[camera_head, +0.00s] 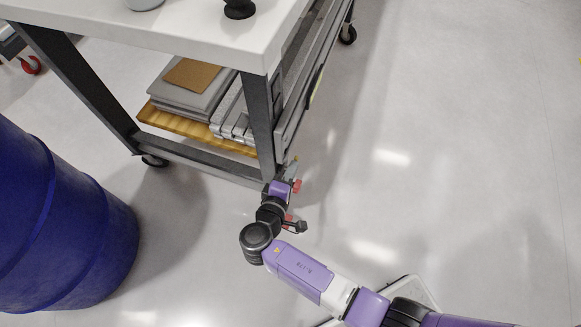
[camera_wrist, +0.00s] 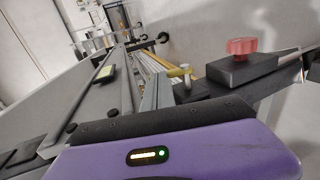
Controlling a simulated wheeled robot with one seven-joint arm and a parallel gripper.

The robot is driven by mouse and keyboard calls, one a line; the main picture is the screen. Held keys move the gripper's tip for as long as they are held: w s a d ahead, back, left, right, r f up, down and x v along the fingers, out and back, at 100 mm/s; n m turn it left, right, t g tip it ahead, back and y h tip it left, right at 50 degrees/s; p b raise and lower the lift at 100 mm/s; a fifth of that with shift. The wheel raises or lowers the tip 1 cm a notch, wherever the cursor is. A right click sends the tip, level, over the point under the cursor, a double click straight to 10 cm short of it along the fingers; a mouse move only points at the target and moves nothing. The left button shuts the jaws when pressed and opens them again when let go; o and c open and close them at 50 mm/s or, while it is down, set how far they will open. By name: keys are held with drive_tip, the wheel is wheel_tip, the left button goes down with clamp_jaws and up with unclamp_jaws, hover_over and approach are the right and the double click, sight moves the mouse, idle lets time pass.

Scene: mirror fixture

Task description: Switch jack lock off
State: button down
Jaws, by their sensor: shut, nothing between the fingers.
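A dark cart frame (camera_head: 264,118) with a white top stands at upper left in the head view. My gripper (camera_head: 281,188) is at the foot of its near right leg, shut and empty; its fingertips are not clear. In the wrist view my gripper's purple housing (camera_wrist: 185,152) fills the bottom. Beyond it at right is a red knob (camera_wrist: 242,46) on a dark block (camera_wrist: 232,70). A small yellow-tipped piece (camera_wrist: 179,73) stands left of the block. I cannot tell which part is the jack lock. Small red bits (camera_head: 297,185) show beside my gripper in the head view.
A blue drum (camera_head: 60,215) stands at left. The cart's lower shelf holds grey sheets (camera_head: 190,98) on a yellow-brown board (camera_head: 165,122). A black caster (camera_head: 347,35) is at the cart's far right corner. The floor (camera_head: 460,150) at right is clear.

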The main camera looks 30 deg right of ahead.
drive_tip(key=shift+w+d+r+g+y+p, duration=0.3)
drive_tip(key=shift+w+d+g+y+p, duration=0.6)
drive_tip(key=shift+p, duration=1.3)
drive_tip(key=shift+s+a, duration=0.1)
drive_tip(key=shift+s, duration=0.05)
drive_tip(key=shift+r, duration=0.1)
drive_tip(key=shift+r+p, duration=0.75)
drive_tip(key=shift+p, duration=0.05)
